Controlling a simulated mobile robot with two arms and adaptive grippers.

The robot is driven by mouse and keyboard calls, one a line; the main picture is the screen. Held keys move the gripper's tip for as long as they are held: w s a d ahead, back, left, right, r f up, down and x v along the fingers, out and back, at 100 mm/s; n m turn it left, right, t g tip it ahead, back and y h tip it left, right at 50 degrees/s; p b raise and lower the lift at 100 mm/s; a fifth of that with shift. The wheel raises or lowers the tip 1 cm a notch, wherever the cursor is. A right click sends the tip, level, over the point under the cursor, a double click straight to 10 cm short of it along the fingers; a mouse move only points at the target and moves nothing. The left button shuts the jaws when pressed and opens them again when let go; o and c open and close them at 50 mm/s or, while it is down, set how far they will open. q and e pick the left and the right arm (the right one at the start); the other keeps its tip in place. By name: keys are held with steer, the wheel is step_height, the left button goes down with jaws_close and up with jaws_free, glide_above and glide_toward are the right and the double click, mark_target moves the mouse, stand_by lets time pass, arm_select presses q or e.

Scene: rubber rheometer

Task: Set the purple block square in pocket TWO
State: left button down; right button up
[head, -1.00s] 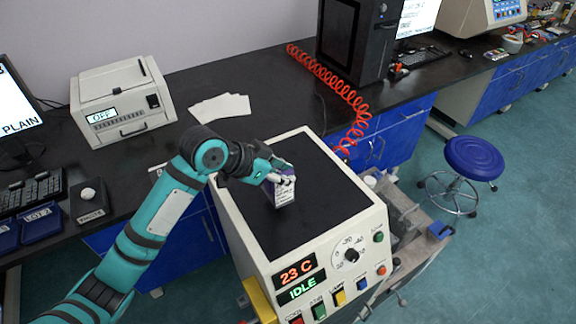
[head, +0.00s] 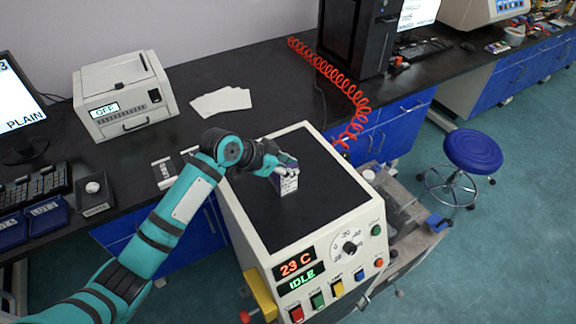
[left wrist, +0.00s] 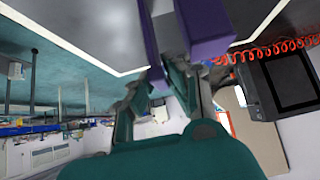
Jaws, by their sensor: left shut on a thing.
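My left gripper (head: 284,166) is over the black top of the beige machine, shut on the purple block (head: 289,186). The block's near face in the head view is pale with dark print too small to read, with purple near its top. In the left wrist view the purple block (left wrist: 205,28) shows close up between the fingers. I cannot tell whether its bottom touches the machine top. A pale plate with dark marks (head: 163,172) lies on the bench, partly behind my left arm; no pocket label is readable. My right gripper is not in view.
The beige machine (head: 262,262) reads 23 C and IDLE, with buttons and a dial in front. A white printer-like box (head: 124,100), paper sheets (head: 221,101), blue bins (head: 48,217) and a red coiled hose (head: 330,72) are on or by the bench. A blue stool (head: 473,150) stands right.

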arm_select(q)
steer(key=c, duration=1.3)
jaws_free()
steer(key=shift+f, duration=0.1)
